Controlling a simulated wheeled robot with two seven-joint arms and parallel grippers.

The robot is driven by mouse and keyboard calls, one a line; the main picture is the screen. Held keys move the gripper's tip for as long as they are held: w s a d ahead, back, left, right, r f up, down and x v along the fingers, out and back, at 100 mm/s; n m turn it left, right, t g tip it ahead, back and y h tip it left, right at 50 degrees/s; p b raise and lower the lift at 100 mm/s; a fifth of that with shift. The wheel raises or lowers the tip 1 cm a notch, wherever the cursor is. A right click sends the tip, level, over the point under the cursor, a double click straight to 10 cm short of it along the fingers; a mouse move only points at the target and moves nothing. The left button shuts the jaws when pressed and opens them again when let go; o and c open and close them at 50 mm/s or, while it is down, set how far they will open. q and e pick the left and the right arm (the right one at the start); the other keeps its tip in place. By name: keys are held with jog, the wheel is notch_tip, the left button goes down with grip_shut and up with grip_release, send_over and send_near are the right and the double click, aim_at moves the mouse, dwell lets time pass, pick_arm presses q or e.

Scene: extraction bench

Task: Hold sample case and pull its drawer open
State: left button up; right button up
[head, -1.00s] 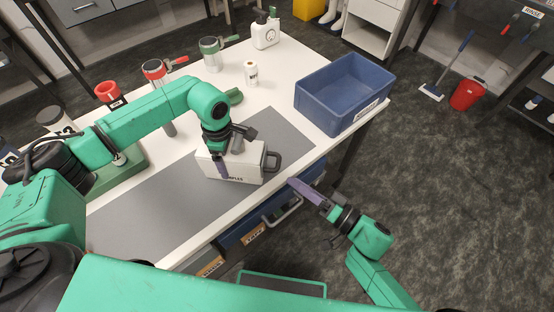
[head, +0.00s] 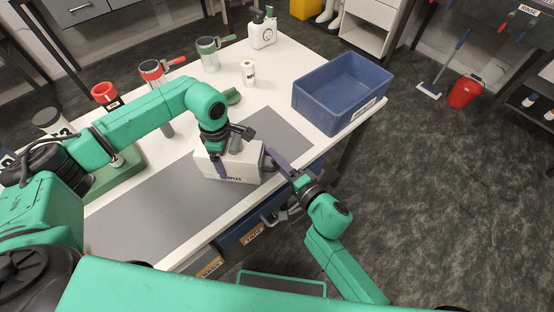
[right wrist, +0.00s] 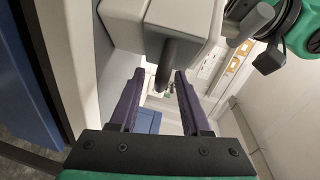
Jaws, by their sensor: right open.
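The white sample case (head: 240,168) stands on the grey mat, with dark lettering on its near side. A dark grey drawer handle (head: 268,160) sticks out of its right end; the drawer looks shut. My left gripper (head: 222,160) is over the case from above, one purple finger against its near side; its other finger is hidden. My right gripper (head: 277,162) is at the case's right end, by the handle. In the right wrist view its fingers (right wrist: 160,82) are open and empty, with the handle (right wrist: 178,62) just beyond them, in front of the right finger.
A blue bin (head: 340,95) stands at the table's right corner. A white bottle (head: 248,73) and a green item (head: 232,97) lie behind the case. Blue drawers (head: 240,232) with handles are under the table's front edge. The mat left of the case is clear.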

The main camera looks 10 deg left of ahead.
grip_shut()
